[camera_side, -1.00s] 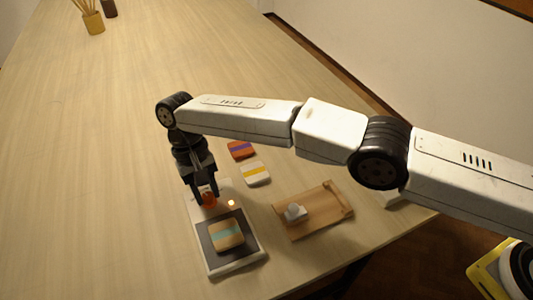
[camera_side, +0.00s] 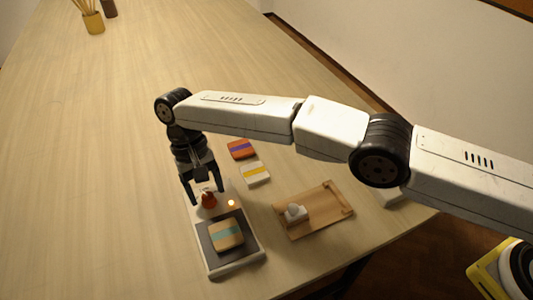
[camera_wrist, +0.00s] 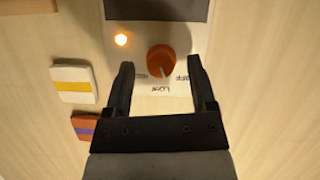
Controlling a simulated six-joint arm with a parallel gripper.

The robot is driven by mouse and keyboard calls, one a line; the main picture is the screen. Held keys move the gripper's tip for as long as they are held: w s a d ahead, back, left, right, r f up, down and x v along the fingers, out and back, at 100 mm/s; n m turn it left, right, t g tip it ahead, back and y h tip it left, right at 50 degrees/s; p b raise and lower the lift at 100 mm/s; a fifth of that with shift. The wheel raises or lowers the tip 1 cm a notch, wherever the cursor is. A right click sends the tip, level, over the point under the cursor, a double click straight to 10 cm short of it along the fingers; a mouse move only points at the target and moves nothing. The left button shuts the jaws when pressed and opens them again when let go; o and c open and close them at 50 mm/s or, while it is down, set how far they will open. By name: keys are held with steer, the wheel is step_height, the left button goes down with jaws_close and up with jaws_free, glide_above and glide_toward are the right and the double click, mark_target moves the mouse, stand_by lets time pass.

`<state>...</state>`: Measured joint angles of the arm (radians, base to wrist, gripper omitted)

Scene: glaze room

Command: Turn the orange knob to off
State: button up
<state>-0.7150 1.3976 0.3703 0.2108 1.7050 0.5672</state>
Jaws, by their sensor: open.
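The orange knob (camera_wrist: 161,60) sits on the pale control panel of a small hot plate (camera_side: 247,259). In the wrist view its light pointer mark faces the lower side, near the LOW label (camera_wrist: 160,88) and a little toward the OFF label (camera_wrist: 181,77). The knob also shows in the side view (camera_side: 208,201). My gripper (camera_wrist: 160,70) is open, with one finger on each side of the knob and a gap to it on both sides. It also shows above the panel in the side view (camera_side: 208,193). An indicator lamp (camera_wrist: 121,40) beside the knob glows orange.
A teal-striped block (camera_side: 226,235) lies on the dark plate. A yellow-striped block (camera_side: 255,173) and an orange block with a purple stripe (camera_side: 240,149) lie behind. A wooden tray (camera_side: 325,210) holds a small whitish object (camera_side: 296,213). The table left of the hot plate is clear.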

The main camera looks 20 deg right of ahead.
steer(key=shift+s+d+r, duration=0.1)
steer(key=shift+r, duration=1.25)
steer(key=s+d+r, duration=0.8)
steer(key=s+r, duration=0.1)
steer(key=s, duration=0.1)
steer(key=shift+s+d+r, duration=0.25)
steer(key=shift+s, duration=0.15)
stand_by(0.4)
steer(key=m+t+y, duration=0.1)
steer(key=m+t, duration=0.3)
glide_above(209, 195)
step_height(209, 195, down, 5)
steer(key=shift+f, duration=0.15)
steer(key=shift+a+f, duration=0.1)
steer(key=shift+f, duration=3.8)
jaws_close()
